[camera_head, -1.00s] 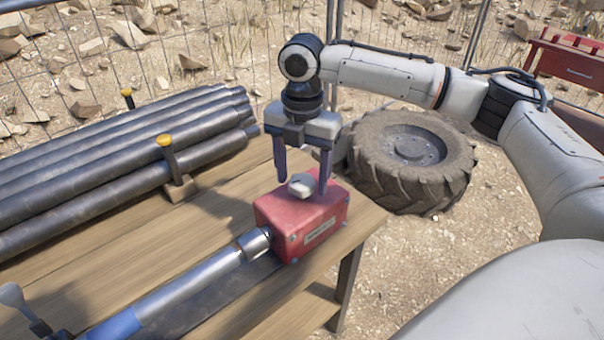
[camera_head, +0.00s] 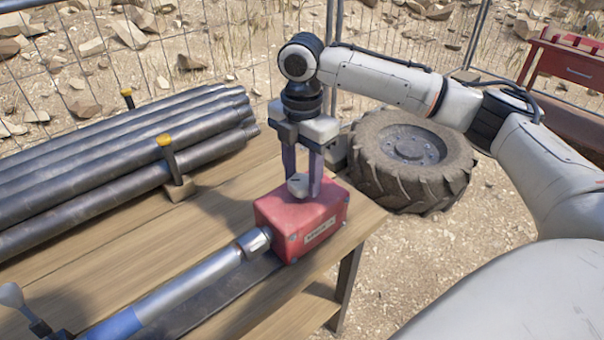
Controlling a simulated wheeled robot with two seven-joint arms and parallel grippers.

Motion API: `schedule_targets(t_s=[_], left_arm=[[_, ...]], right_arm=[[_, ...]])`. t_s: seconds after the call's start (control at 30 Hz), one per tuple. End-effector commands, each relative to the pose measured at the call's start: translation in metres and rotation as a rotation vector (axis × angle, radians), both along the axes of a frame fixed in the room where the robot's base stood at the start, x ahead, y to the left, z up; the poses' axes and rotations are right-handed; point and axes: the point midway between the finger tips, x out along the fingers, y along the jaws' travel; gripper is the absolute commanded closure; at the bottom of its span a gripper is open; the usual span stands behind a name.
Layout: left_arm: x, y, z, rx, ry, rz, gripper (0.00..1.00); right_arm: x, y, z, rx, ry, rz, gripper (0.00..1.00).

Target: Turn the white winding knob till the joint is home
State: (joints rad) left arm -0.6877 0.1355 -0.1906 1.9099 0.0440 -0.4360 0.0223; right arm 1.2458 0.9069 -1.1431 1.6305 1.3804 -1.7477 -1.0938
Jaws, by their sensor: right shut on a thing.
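The white winding knob (camera_head: 297,187) sits on top of a red box (camera_head: 305,218) with a small label, near the right end of the wooden bench. My right gripper (camera_head: 302,188) points straight down over the box and is shut on the knob, one finger on each side. A silver rod with a blue section (camera_head: 190,290) lies along the bench, and its collar (camera_head: 254,241) meets the box's left face. I cannot tell how deep the joint sits. My left gripper is not in view.
Several dark pipes (camera_head: 110,150) lie stacked at the left, held by yellow-topped posts (camera_head: 170,155). A big tyre (camera_head: 412,160) lies on the ground behind the bench's right end. A wire fence runs behind. A grey-topped handle (camera_head: 12,295) stands at lower left.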

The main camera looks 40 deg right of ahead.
Motion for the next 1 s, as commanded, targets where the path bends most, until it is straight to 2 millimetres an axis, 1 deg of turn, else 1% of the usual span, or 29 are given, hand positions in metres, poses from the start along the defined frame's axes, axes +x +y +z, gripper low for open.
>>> schedule_targets(t_s=[1.0], left_arm=[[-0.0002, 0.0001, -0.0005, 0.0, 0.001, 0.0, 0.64]], right_arm=[[0.0001, 0.0008, 0.0004, 0.001, 0.001, -0.966, 0.8]])
